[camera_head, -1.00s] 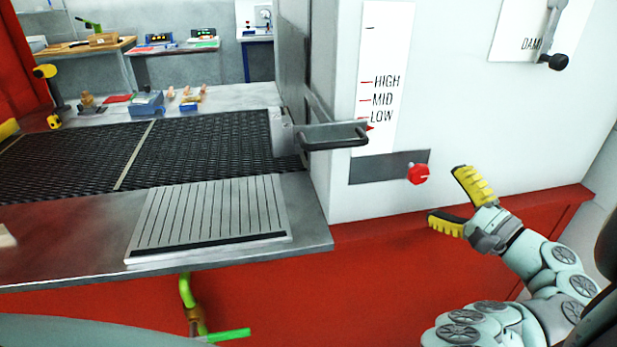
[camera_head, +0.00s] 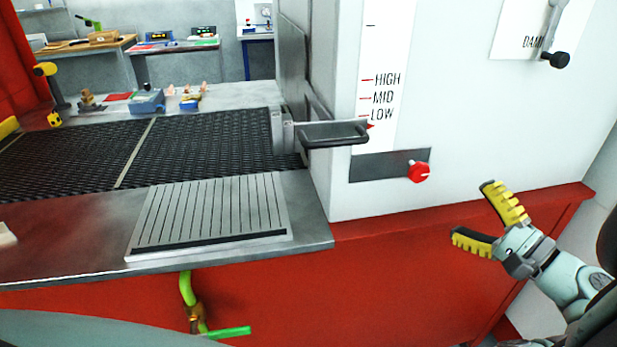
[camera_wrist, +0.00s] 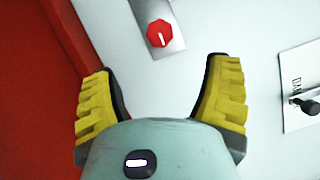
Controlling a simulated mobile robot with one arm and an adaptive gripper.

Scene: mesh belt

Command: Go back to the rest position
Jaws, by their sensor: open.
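My gripper (camera_head: 488,222) is open and empty at the right of the head view, in front of the red base and below the white machine housing. Its yellow ribbed fingers stand apart. In the wrist view my gripper (camera_wrist: 158,95) also shows both fingers spread with nothing between them. A red knob (camera_head: 419,172) sits on a grey plate on the white housing, up and left of my gripper and clear of it. The red knob (camera_wrist: 160,34) shows beyond the fingertips in the wrist view.
A black-handled lever (camera_head: 556,58) is at the upper right. A dark handle (camera_head: 335,135) juts from the housing beside the mesh belt (camera_head: 205,146). A slotted plate (camera_head: 212,213) lies on the metal table. A green pipe (camera_head: 187,290) hangs below the table edge.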

